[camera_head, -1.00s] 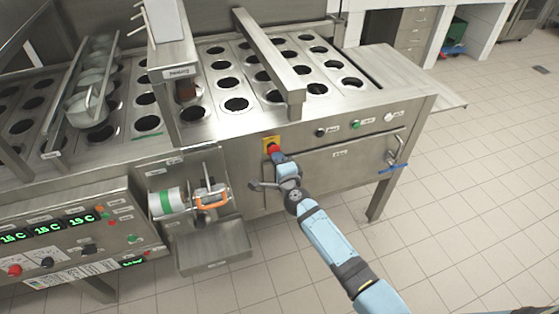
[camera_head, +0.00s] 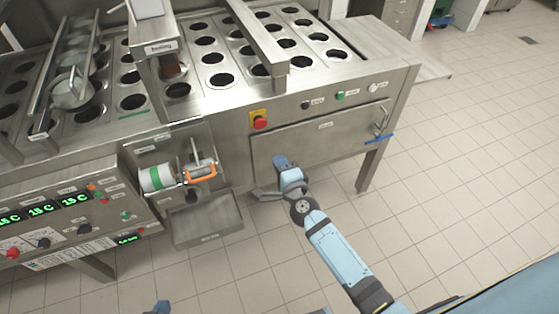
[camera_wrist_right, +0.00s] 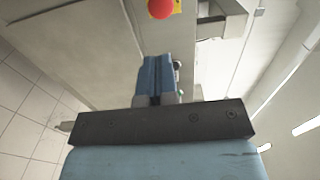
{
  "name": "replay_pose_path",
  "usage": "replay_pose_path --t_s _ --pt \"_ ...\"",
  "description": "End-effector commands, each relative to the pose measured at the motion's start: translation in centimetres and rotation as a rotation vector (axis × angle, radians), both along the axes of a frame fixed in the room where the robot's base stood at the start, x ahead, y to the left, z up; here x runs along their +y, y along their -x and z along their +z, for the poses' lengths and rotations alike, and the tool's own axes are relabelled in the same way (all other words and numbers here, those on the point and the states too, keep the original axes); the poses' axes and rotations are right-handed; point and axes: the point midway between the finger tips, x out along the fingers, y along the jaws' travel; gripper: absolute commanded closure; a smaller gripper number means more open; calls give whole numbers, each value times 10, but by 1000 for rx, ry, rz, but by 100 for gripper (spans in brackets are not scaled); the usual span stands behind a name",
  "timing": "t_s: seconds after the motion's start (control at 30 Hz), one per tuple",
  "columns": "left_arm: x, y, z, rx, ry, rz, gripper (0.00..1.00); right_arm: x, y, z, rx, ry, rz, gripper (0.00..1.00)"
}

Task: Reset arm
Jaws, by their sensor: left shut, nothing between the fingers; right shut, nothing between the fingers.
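My right gripper (camera_head: 281,161) is blue, shut and empty. It is in front of the machine's front panel, below and to the right of the red stop button (camera_head: 260,123) on its yellow plate, and apart from it. In the right wrist view the gripper's blue fingers (camera_wrist_right: 155,78) are together with nothing between them, and the red button (camera_wrist_right: 163,8) shows at the top edge. Only a small blue part of my left gripper (camera_head: 161,307) shows at the bottom edge over the floor; it is shut and empty, the rest being out of frame.
The steel cup filler (camera_head: 320,137) has rows of round holes on top. A shelf-like tray (camera_head: 207,222) juts out below a white and green cylinder (camera_head: 157,178) with an orange handle (camera_head: 201,171). A control box (camera_head: 60,225) stands at the left. Tiled floor (camera_head: 455,150) is clear at the right.

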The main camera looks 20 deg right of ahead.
Motion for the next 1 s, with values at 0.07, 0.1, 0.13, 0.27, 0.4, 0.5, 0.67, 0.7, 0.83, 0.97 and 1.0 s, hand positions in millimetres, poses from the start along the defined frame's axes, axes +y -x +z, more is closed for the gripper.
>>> replay_pose_path --t_s 0.07,0.1,0.13,0.27,0.4,0.5,0.67,0.7,0.83,0.97,1.0 --pt "0 0 0 -1 1 -1 100 0 0 0 0 0 0 100" --pt "-1 0 0 -1 1 -1 100 0 0 0 0 0 0 100" --pt "-1 0 0 -1 1 -2 100 0 0 0 0 0 0 100" --pt "-1 0 1 0 1 -2 100 0 1 0 1 5 2 100" --pt "-1 1 11 4 0 -2 100 3 22 4 10 136 51 100" --pt "0 2 27 7 -2 -2 100 8 61 7 31 371 144 100" --pt "2 1 58 2 -4 1 100 13 142 7 93 864 348 100" --pt "2 1 64 1 -5 2 100 12 161 6 109 981 397 100" --pt "4 0 82 -4 -7 6 100 4 215 6 165 1300 534 100" --pt "5 0 90 -5 -8 8 100 -5 246 8 201 1500 614 100" --pt "5 0 90 -5 -8 8 100 -7 251 7 209 1534 628 100"
